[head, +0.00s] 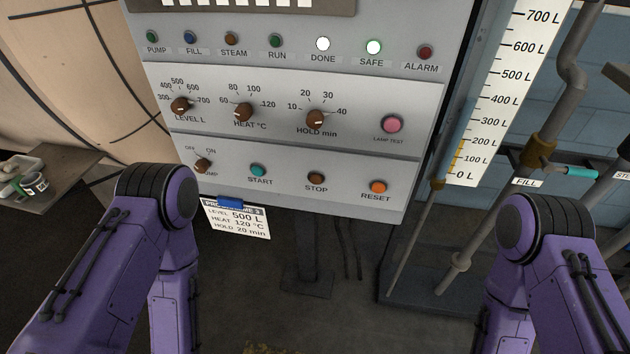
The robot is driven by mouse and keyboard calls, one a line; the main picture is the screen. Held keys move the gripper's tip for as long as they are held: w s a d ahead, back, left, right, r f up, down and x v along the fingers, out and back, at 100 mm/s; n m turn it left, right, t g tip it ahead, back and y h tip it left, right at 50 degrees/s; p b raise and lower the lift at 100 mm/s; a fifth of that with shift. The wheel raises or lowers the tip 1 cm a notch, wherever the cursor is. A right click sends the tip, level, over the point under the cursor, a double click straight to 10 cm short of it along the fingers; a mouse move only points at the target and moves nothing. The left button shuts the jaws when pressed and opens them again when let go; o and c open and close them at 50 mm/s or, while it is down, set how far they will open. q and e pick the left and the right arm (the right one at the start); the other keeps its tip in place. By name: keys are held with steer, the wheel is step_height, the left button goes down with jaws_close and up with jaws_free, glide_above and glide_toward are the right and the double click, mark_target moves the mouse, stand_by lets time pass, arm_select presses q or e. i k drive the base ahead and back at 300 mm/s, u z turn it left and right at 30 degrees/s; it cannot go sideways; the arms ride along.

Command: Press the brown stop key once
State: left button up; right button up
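The brown stop key (316,179) is a small round button in the bottom row of the grey control panel (290,205), above the label STOP. The teal start key (258,171) is to its left and the orange reset key (378,187) to its right. Nothing covers the stop key. My two purple arms show at the lower left and lower right, apart from the panel. Neither gripper is in the picture.
The DONE lamp (323,44) and SAFE lamp (373,47) are lit. Brown knobs and a pink lamp test button (392,124) sit higher up. A card (238,219) hangs below the panel. A level scale (497,90) and pipes (480,225) stand at right.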

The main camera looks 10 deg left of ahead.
mark_target(315, 179)
steer(key=z, duration=0.55)
steer(key=k, duration=1.3)
steer(key=z, duration=0.3)
steer(key=i, duration=0.2)
steer(key=u, duration=1)
steer(key=i, duration=1.25)
steer(key=z, duration=0.3)
